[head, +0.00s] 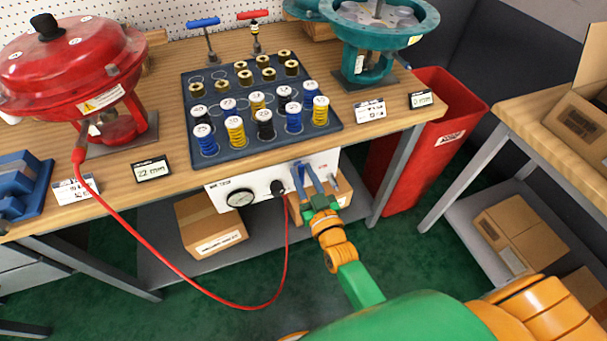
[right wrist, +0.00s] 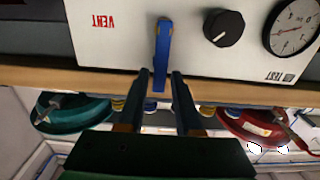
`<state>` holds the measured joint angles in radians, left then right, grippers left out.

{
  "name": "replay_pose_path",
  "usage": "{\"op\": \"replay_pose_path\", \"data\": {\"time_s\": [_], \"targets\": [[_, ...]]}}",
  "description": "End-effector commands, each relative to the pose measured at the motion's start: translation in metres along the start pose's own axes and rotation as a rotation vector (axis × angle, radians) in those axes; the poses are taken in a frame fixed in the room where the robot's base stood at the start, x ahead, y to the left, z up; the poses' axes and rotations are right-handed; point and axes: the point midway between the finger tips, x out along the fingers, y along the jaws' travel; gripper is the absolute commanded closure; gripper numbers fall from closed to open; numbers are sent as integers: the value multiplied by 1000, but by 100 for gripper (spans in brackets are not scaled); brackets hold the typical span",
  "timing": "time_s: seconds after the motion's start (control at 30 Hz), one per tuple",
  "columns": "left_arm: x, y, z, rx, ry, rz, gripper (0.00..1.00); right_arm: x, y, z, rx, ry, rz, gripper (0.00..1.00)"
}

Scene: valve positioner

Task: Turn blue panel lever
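The white panel (head: 220,192) hangs under the front edge of the workbench. Its blue lever (head: 300,172) is partly hidden by my right gripper (head: 314,172) in the head view. In the right wrist view, which is upside down, the blue lever (right wrist: 162,50) stands in line with the panel's height, near the red VENT label. My right gripper (right wrist: 157,78) is open there, with one finger on each side of the lever's free end and a visible gap on both sides. I cannot tell the exact depth between fingers and lever. My left gripper is not in view.
The panel also has a gauge (head: 239,198) and a black knob (head: 277,187), with a red hose (head: 243,307) looping below. A tray (head: 262,157) of spools, a red actuator (head: 75,65) and a teal valve (head: 375,50) stand on the bench. A red bin (head: 432,140) is at right.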

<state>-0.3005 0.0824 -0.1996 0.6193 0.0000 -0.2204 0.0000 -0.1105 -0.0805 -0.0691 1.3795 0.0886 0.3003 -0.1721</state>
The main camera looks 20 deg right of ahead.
Motion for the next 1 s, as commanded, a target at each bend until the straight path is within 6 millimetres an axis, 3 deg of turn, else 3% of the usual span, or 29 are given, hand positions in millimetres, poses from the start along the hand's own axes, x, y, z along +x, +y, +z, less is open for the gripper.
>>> {"op": "replay_pose_path", "data": {"time_s": [0.03, 0.1, 1.0], "targets": [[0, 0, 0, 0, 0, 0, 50, 0, 0, 0, 0, 0, 0, 82], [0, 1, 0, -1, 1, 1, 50, 0, 0, 0, 0, 0, 0, 100], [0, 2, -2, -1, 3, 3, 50, 0, 0, 1, 0, -3, -1, 100]]}}
